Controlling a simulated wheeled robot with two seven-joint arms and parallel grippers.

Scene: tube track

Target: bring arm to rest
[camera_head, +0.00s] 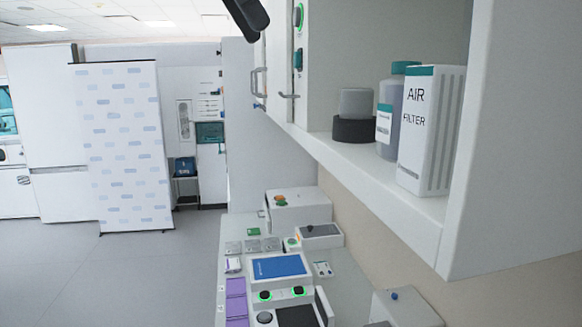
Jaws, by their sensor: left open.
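A dark part of my left gripper (247,18) shows at the top edge, left of the wall cabinet. It is cut off by the frame, and I see nothing held in it. Its fingertips cannot be made out clearly. My right gripper is not in view.
The wall cabinet (510,135) fills the upper right. Its open shelf (360,160) holds an air filter box (428,130), a bottle (388,120) and a grey-and-black round item (355,115). Below, instruments with a blue screen (278,267) crowd the bench. The floor (110,275) at left is clear.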

